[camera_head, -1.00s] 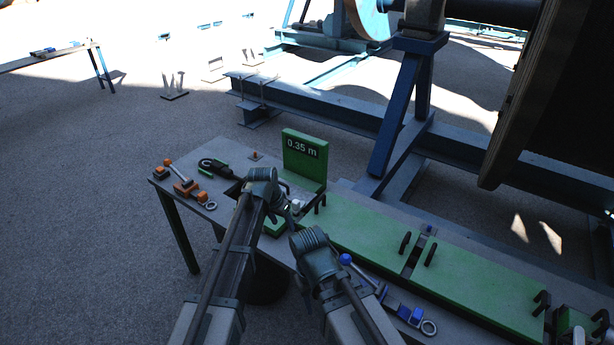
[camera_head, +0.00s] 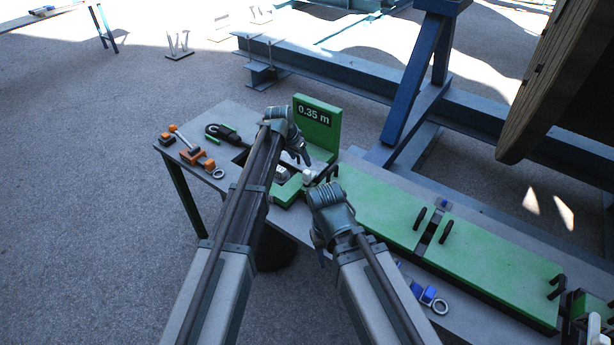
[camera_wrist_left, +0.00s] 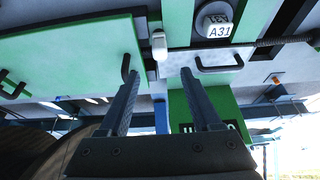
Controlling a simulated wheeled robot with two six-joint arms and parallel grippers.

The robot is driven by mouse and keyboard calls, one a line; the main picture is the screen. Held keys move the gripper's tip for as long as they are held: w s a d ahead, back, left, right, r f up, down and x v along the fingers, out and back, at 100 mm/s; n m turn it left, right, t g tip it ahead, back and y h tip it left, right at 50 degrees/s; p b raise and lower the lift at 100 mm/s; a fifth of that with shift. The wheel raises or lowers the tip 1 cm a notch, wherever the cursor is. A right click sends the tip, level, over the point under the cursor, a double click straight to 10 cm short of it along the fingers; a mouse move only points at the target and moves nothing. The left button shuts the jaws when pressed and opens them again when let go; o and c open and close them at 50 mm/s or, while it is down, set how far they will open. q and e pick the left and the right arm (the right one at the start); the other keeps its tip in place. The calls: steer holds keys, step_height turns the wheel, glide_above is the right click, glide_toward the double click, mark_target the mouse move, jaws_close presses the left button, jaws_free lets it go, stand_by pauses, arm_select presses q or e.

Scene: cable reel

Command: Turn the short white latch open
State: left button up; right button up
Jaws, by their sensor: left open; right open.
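The short white latch (camera_wrist_left: 158,45) is in the left wrist view, just beyond and between my open left fingertips (camera_wrist_left: 160,74), with a gap to both. It looks upright in that view, beside the edge of a green plate (camera_wrist_left: 75,55). In the head view the latch (camera_head: 309,175) is a small white piece in front of the green "0.35 m" sign (camera_head: 317,125). My left gripper (camera_head: 302,155) is above and behind it there, empty. My right gripper (camera_head: 325,240) is lower in the head view; its fingers are mostly hidden by its own arm.
A white A31 tag (camera_wrist_left: 217,27) sits near the latch. Black handles (camera_wrist_left: 220,62) (camera_head: 332,173) stand close on both sides. Orange parts (camera_head: 190,153) lie at the bench's left end and blue parts (camera_head: 424,293) at its front. A long green plate (camera_head: 380,210) runs right.

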mark_target(307, 172)
arm_select(q)
steer(key=b+x, duration=0.9)
steer(key=x, duration=0.2)
steer(key=shift+s, duration=0.1)
steer(key=shift+c, duration=0.2)
jaws_close()
